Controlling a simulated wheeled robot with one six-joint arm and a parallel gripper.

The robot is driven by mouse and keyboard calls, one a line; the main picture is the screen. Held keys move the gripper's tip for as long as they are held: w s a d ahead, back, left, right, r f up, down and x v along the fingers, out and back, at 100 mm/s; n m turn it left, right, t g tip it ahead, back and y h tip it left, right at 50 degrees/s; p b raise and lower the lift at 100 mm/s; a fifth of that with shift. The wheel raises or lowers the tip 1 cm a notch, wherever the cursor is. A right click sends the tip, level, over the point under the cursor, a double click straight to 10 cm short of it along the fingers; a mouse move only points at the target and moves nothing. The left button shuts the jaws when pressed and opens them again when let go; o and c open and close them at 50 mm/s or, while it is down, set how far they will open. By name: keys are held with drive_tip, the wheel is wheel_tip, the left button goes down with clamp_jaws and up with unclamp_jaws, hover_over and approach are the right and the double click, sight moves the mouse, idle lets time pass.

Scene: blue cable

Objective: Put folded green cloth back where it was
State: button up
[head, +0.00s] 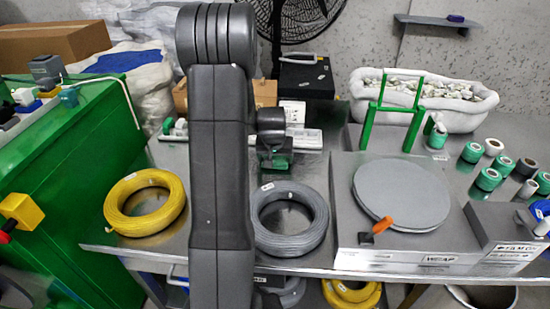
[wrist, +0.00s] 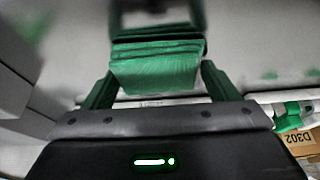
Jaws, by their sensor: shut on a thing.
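The folded green cloth (wrist: 155,72) shows in the wrist view as a stack of green layers between the two green fingers of my gripper (wrist: 160,84). The fingers are closed on its left and right sides. In the head view my arm hides much of the middle, and a small green patch (head: 277,158) shows just right of the arm, over the back of the metal table. I cannot tell whether the cloth touches the surface beneath it.
A yellow cable coil (head: 118,208) and a grey cable coil (head: 290,243) lie on the metal table (head: 175,160). A machine with a round grey plate (head: 400,195) stands to the right, with several tape rolls (head: 487,179) beyond. A white sack (head: 478,115) is behind. A green cabinet (head: 70,165) is left.

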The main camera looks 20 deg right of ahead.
drive_tip(key=shift+f, duration=0.15)
drive_tip(key=o, duration=0.8)
drive_tip(key=shift+r, duration=0.2)
drive_tip(key=shift+r, duration=0.3)
drive_tip(key=p+v, duration=0.1)
drive_tip(key=v, duration=1)
drive_tip(key=shift+s+a+r, duration=0.15)
drive_tip(key=shift+s+r, duration=0.05)
drive_tip(key=shift+s, duration=0.05)
